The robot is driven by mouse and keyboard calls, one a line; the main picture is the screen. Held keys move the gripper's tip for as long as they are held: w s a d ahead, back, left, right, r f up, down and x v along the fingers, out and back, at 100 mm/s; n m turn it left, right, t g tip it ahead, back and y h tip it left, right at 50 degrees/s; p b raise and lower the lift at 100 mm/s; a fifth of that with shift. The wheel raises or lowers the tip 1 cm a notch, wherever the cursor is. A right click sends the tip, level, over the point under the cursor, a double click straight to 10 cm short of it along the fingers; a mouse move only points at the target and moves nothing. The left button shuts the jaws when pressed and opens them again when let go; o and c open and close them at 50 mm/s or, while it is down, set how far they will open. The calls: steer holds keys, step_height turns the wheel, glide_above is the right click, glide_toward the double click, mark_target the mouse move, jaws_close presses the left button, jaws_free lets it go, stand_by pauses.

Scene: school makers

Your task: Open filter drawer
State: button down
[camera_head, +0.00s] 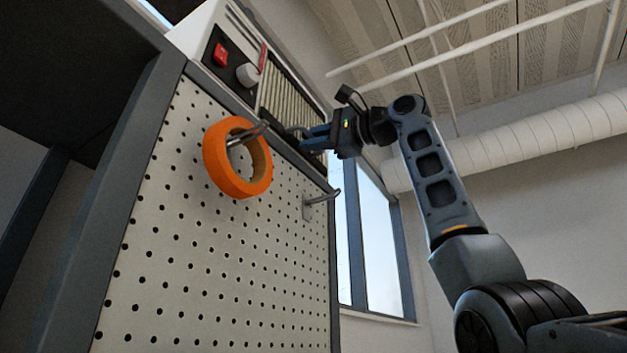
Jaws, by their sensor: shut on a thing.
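A white machine (205,30) stands on top at the upper left, with a red switch (221,54) and a pale knob (248,75) on its dark panel. Its ribbed front (283,98), which looks like the filter drawer, is to the right of the knob. My gripper (300,133) is at the lower right edge of this ribbed front and is shut on it. The exact grip point is small and dark, and I cannot tell how far the drawer stands out.
A pegboard (220,270) fills the side below the machine. An orange tape roll (218,165) hangs on one hook, close to the left of my gripper. A bare metal hook (322,198) sticks out below my gripper. A window (375,240) is behind, with open air around my arm.

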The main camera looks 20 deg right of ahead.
steer(key=v, duration=0.1)
steer(key=b+v, duration=0.1)
steer(key=v, duration=0.1)
steer(key=r+v, duration=0.1)
steer(key=shift+s+d+f, duration=0.15)
steer(key=shift+s+d, duration=0.1)
steer(key=shift+s, duration=0.05)
steer(key=c, duration=1.3)
jaws_free()
steer(key=b+v, duration=0.2)
steer(key=v, duration=0.5)
steer(key=shift+s+d+b, duration=0.25)
steer(key=shift+s+b, duration=0.05)
steer(key=shift+b, duration=0.1)
steer(key=shift+f, duration=0.1)
